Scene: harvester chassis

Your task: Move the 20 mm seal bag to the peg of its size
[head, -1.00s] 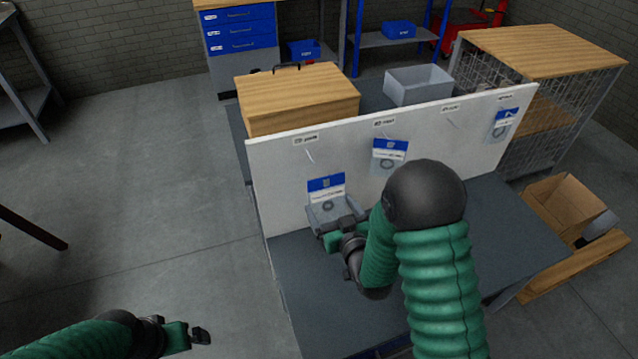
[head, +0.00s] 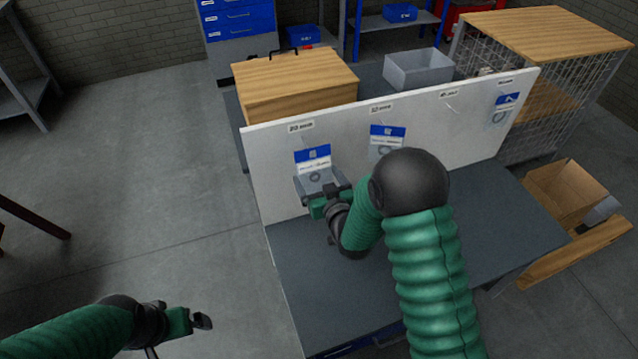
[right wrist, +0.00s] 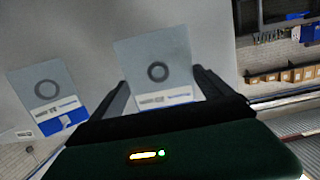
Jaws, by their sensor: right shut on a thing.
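The seal bag (head: 312,158), clear with a blue header and a dark ring, is held in front of the white board (head: 275,180), below the leftmost label (head: 300,127), which seems to read 20 mm. The peg under that label is hard to make out behind the header. My right gripper (head: 322,190) is shut on the bag's lower part. In the right wrist view the bag (right wrist: 155,58) shows between the fingers, ring visible. I cannot tell whether it touches the board. My left gripper (head: 200,322) is low at the left, away from the board; its jaw opening is unclear.
A second bag (head: 387,133) hangs under the second label, and another bag (head: 504,108) at the far right. The third peg (head: 451,108) is bare. A wooden-topped box (head: 295,85) and grey bin (head: 418,70) stand behind the board. The grey tabletop (head: 500,220) in front is clear.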

